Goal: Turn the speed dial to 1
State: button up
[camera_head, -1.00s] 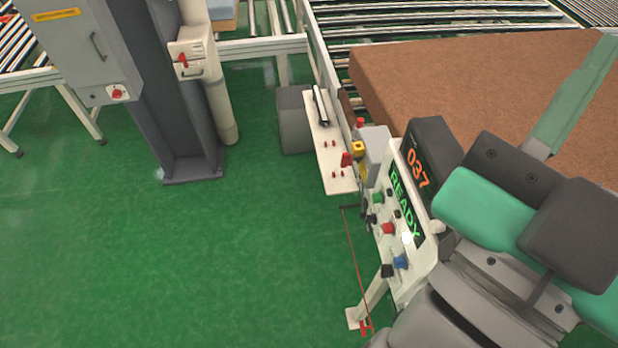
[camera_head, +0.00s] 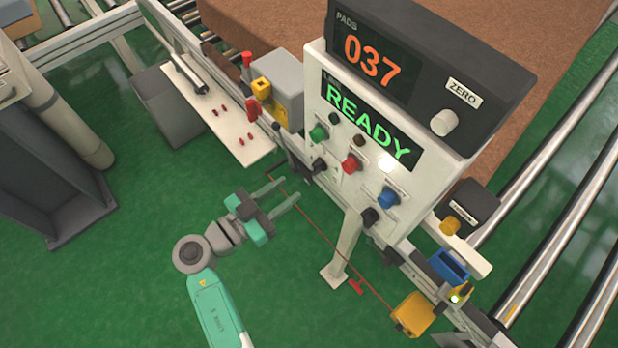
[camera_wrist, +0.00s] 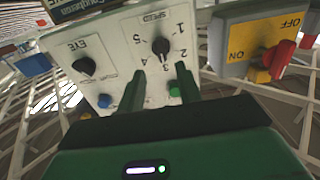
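The speed dial is a black knob on the white panel below the READY display, at the left in the head view (camera_head: 319,164). In the wrist view the speed dial (camera_wrist: 160,46) shows upside down, with numbers 1 to 5 around it under the label SPEED. Its pointer seems to be near 3, but the picture is small. My gripper (camera_head: 290,188) is open and empty, in front of the panel and apart from the dial. In the wrist view the fingers of my gripper (camera_wrist: 160,82) lie on either side below the dial.
A second black knob, marked EYE (camera_wrist: 84,66), sits on the same panel. Green (camera_head: 319,132), red (camera_head: 351,163) and blue (camera_head: 389,196) buttons are close by. A grey box with a yellow-and-red switch (camera_head: 262,88) stands left of the panel.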

aim_at(313, 170)
jog(key=p+x, duration=0.1)
jog(key=x, duration=0.7)
jog(key=shift+w+a+r, duration=0.1)
jog(key=shift+r, duration=0.05)
jog(key=shift+c, duration=0.2)
grip_shut()
